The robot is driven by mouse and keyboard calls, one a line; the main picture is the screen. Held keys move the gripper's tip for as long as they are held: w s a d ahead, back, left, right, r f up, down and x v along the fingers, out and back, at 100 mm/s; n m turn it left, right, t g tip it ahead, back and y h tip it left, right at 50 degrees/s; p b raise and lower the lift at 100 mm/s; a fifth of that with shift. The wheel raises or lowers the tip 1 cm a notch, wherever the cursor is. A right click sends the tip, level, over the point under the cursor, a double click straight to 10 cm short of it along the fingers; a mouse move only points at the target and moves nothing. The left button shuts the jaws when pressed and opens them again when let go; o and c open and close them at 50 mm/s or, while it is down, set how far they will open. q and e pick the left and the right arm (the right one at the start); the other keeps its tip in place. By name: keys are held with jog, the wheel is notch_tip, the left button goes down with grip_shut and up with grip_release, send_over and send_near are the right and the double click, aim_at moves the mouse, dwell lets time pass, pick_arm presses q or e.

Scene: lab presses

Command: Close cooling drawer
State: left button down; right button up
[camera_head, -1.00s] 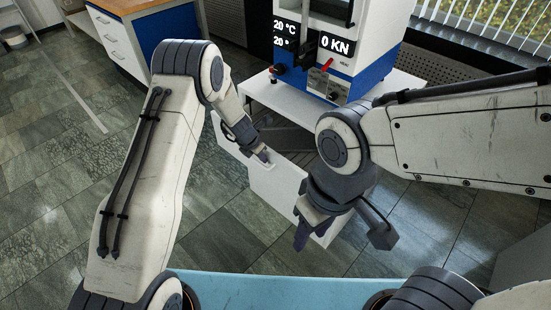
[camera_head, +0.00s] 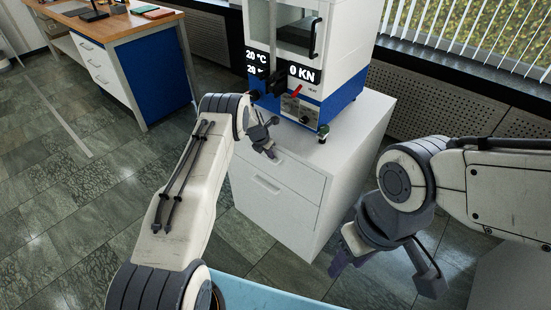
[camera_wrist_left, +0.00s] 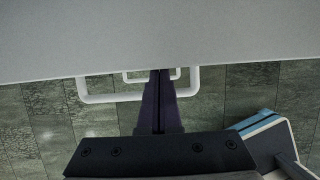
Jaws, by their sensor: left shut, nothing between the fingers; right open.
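The white cabinet (camera_head: 343,165) under the press has two drawers. The upper drawer (camera_head: 302,182) looks flush with the cabinet, with no open interior showing. The lower drawer (camera_head: 285,208) also looks shut, with its handle (camera_head: 266,184) in view. My left gripper (camera_head: 271,151) is at the upper drawer's front, partly covering it. In the left wrist view its fingers (camera_wrist_left: 159,78) are shut and empty, close to a white handle (camera_wrist_left: 98,98); I cannot tell whether they touch. My right gripper (camera_head: 385,266) is open and empty, in front of the cabinet's right side and apart from it.
The blue and white press (camera_head: 335,92) stands on the cabinet. A workbench (camera_head: 130,25) with drawers is at the back left. A blue surface of mine is at the bottom edge. Tiled floor (camera_head: 95,210) on the left is clear.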

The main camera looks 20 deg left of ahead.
pick_arm(q)
jog(key=shift+w+d, duration=0.1)
jog(key=shift+r, duration=0.1)
jog(key=p+v, duration=0.8)
jog(key=v, duration=0.2)
jog(key=s+d+r+m+g, duration=0.1)
jog(key=s+d+r+m, duration=0.6)
jog(key=d+r+m, duration=0.25)
jog(key=s+d+r+m+g, duration=0.1)
jog(key=s+d+r+m, duration=0.7)
jog(key=d+r, duration=0.3)
jog(key=s+d+r+m, duration=0.1)
jog(key=s+r+m, duration=0.15)
jog(key=s, duration=0.25)
jog(key=s+d+r+m+g, duration=0.1)
jog(key=s+d+r+m, duration=0.1)
jog(key=s+m, duration=0.25)
jog(key=s+d+r+m, duration=0.1)
jog(key=s+r+m, duration=0.15)
jog(key=s, duration=0.35)
jog(key=s+a+m+g, duration=0.1)
jog(key=s+a+m, duration=0.3)
jog(key=s+m, duration=0.7)
jog(key=s, duration=0.5)
jog(key=shift+r+m+y, duration=0.3)
jog(key=shift+r+y, duration=0.1)
